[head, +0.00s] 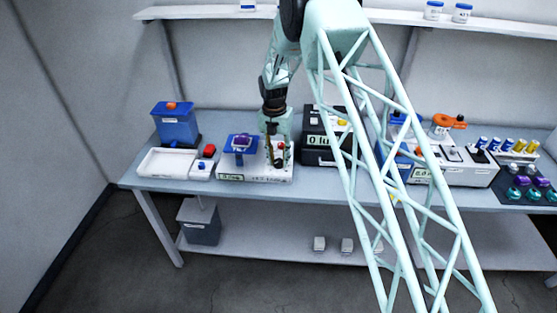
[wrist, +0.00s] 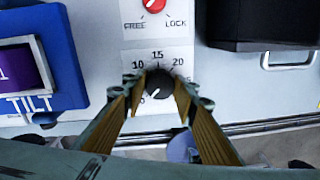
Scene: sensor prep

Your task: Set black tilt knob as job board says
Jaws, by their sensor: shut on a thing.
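The black tilt knob (wrist: 159,84) sits on a white dial plate with marks 10, 15 and 20 readable in the wrist view. Its white pointer mark appears to point to the lower left, below the 10; the numeral there is partly hidden by a finger. My gripper (wrist: 160,90) has one finger on each side of the knob and is shut on it. In the head view my gripper (head: 276,158) is over the white tilt unit (head: 255,175), hiding the knob. A red knob (wrist: 153,4) marked FREE and LOCK sits above the dial, its pointer toward FREE. No job board is readable.
A blue block with a purple top (head: 240,145), labelled TILT, stands left of the dial. A dark box with a display (head: 318,141) stands close on the right. A white tray (head: 168,163) and red button (head: 209,150) are further left.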

